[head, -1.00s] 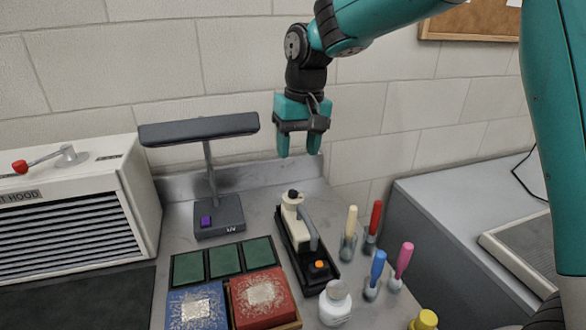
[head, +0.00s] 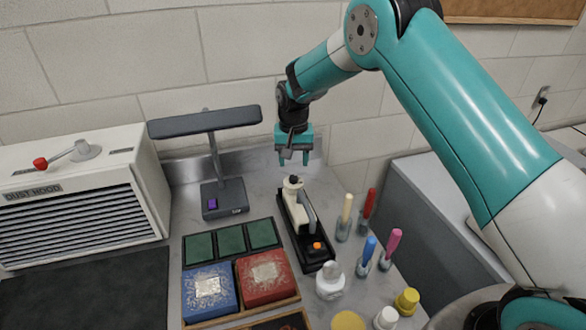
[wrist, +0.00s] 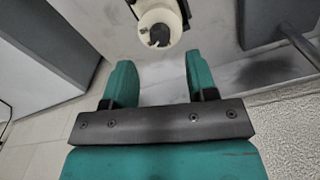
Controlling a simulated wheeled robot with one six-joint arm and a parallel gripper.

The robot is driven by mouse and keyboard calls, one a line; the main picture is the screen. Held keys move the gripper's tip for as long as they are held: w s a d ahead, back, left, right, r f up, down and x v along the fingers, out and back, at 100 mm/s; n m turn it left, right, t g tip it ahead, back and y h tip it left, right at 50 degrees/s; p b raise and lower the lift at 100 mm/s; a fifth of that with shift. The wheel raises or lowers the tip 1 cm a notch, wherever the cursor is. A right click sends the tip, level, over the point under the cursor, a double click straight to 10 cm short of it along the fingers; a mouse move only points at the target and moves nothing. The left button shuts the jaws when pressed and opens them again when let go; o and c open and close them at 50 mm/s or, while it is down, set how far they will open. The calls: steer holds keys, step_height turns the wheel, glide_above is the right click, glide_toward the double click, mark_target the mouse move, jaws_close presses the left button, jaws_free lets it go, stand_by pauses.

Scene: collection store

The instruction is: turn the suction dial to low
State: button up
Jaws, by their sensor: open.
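A cream hand vacuum (head: 298,208) with a grey handle and an orange button lies in a black tray (head: 318,262) on the bench. A small dark dial (head: 293,180) sits on its far end. In the wrist view the dial (wrist: 159,36) shows as a dark knob on the cream round end, just beyond my fingertips. My gripper (head: 293,158) points down above and slightly behind that end, apart from it. Its two teal fingers are open and empty, and they also show in the wrist view (wrist: 160,75). The dial's setting is too small to read.
A grey lamp (head: 222,196) stands left of the vacuum, with the dust hood (head: 75,205) farther left. Blue (head: 208,288) and red (head: 265,276) boxes sit in front. The wall is close behind.

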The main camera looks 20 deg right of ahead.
mark_target(294, 176)
steer(key=shift+f+p, duration=0.75)
steer(key=shift+f, duration=2.05)
steer(key=c, duration=0.9)
